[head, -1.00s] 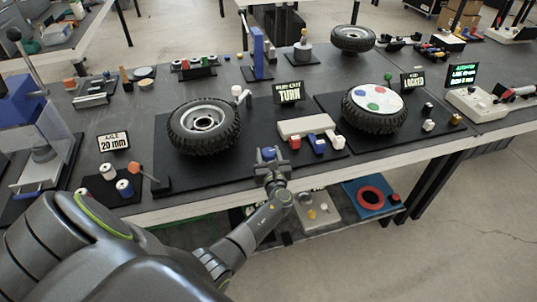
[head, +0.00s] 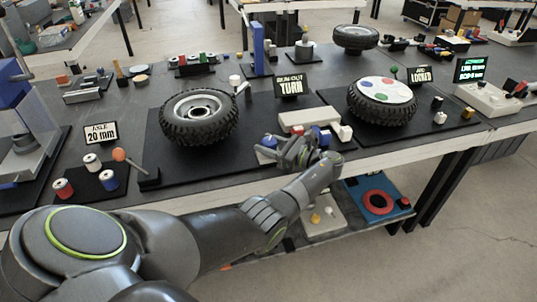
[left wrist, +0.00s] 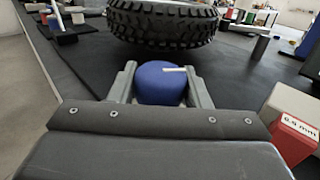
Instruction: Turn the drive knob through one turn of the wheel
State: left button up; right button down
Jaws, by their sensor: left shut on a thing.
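The drive knob is a round blue knob (head: 268,141) at the front of the black mat, before the wheel (head: 198,138) with its black tyre and silver rim. In the left wrist view the knob (left wrist: 158,88) sits between the two grey fingers, with a white pointer bar on its top pointing right. My left gripper (head: 274,149) is shut on the knob, its arm reaching in from the lower right side of it; the fingers also show in the left wrist view (left wrist: 160,90). The tyre (left wrist: 165,22) stands just beyond the knob. My right gripper is out of view.
A sign reading "RUN-OUT TURN" (head: 289,87) stands behind the mat. A pale block (head: 305,120) and small red, blue and white blocks lie right of the knob. A second wheel (head: 382,101) with coloured discs is farther right, by a "LOCKED" sign (head: 420,75).

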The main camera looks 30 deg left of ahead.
pick_arm(q)
jog(key=shift+f+n+g+b, duration=0.1)
jog(key=shift+n+g+b, duration=0.5)
jog(key=shift+g+b, duration=0.35)
jog(key=shift+w+n+g+h+b, duration=0.15)
jog(key=shift+n+g+h+b, duration=0.35)
jog(key=shift+g+b, duration=0.45)
jog(key=shift+n+b, duration=0.3)
jog(key=shift+b, duration=0.2)
jog(key=shift+g, duration=0.5)
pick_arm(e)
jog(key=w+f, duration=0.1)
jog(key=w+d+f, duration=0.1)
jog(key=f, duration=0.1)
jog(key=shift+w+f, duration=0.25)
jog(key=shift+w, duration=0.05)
pick_arm(q)
jog(key=shift+n+b, duration=0.3)
jog(key=shift+b, duration=0.1)
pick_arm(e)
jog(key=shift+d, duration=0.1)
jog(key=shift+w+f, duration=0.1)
pick_arm(q)
jog(key=shift+r+g, duration=0.2)
jog(key=shift+g, duration=0.1)
jog(key=shift+h, duration=0.3)
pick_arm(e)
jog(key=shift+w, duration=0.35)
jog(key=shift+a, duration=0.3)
